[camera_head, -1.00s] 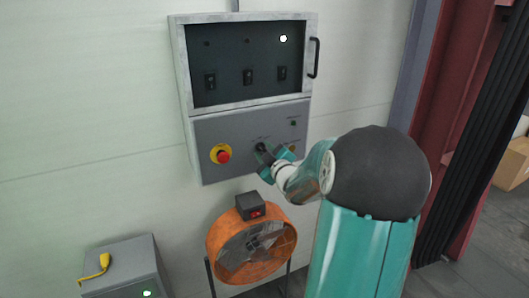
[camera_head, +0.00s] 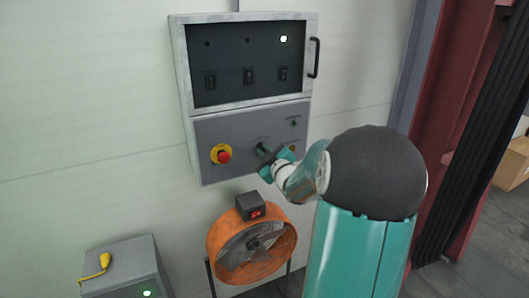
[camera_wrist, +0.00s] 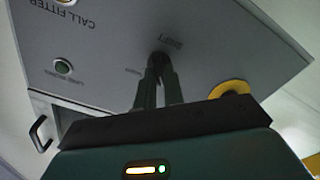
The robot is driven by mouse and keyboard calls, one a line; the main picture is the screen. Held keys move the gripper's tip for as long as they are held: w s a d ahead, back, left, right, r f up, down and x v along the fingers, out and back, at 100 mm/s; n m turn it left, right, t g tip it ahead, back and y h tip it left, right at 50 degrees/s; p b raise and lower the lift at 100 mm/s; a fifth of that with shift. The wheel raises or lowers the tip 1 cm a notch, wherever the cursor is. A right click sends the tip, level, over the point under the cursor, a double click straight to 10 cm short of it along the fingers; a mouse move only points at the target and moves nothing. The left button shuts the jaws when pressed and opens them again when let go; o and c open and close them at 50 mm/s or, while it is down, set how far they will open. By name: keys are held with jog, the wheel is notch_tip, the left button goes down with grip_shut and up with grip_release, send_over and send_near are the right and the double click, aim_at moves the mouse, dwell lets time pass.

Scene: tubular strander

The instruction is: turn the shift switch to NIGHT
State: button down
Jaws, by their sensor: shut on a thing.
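The shift switch (camera_head: 263,150) is a small dark knob on the lower grey panel of the wall cabinet. My gripper (camera_head: 268,157) is at the panel, its jaws shut on this knob. In the wrist view the two dark fingers (camera_wrist: 158,78) converge on the knob (camera_wrist: 158,58), just below the upside-down word SHIFT. The fingers hide most of the knob. Its position mark and the word NIGHT cannot be read.
A red stop button on a yellow ring (camera_head: 222,154) sits left of the switch; a green button (camera_wrist: 62,67) is also on the panel. Above is a dark window with a handle (camera_head: 315,58). An orange fan (camera_head: 250,250) stands below, with a grey box (camera_head: 125,270) at lower left.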

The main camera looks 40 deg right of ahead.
jog(key=m, duration=0.4)
jog(key=shift+s+d+m, duration=0.1)
jog(key=shift+d+m, duration=0.05)
jog(key=shift+m, duration=3)
jog(key=shift+d+m, duration=0.15)
jog(key=shift+m, duration=3)
jog(key=c, duration=1.5)
grip_release()
jog(key=shift+s, duration=0.1)
jog(key=v, duration=1.3)
jog(key=shift+s+a, duration=0.15)
jog(key=shift+s, duration=0.15)
